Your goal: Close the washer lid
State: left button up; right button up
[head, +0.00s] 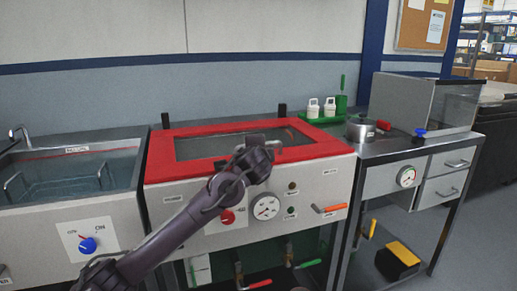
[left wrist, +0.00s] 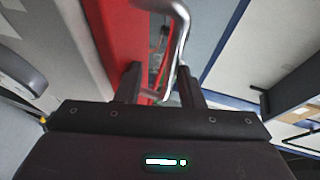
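The washer (head: 180,205) is a pale cabinet with a red-framed lid (head: 190,130) on top. The lid has a dark window and looks flat, or nearly flat, on the cabinet; a small gap at its front edge cannot be ruled out. My left gripper (head: 274,146) is over the lid, right of its middle, and my arm hides part of the front. In the left wrist view the two fingers of my left gripper (left wrist: 160,88) are apart, with a bent metal handle (left wrist: 180,45) in line with the space between them. Contact is not clear. My right gripper is not in view.
A sink (head: 75,170) stands at the left. A side bench (head: 400,145) at the right carries a metal pot (head: 361,129). White bottles (head: 313,108) stand in a green tray behind the lid. A red knob (head: 227,216), a gauge (head: 265,207) and an orange lever (head: 331,209) are on the washer's front.

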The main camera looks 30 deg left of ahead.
pick_arm(q)
jog(key=v, duration=0.8)
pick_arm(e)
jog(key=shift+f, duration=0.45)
pick_arm(q)
jog(key=shift+w+f, duration=0.1)
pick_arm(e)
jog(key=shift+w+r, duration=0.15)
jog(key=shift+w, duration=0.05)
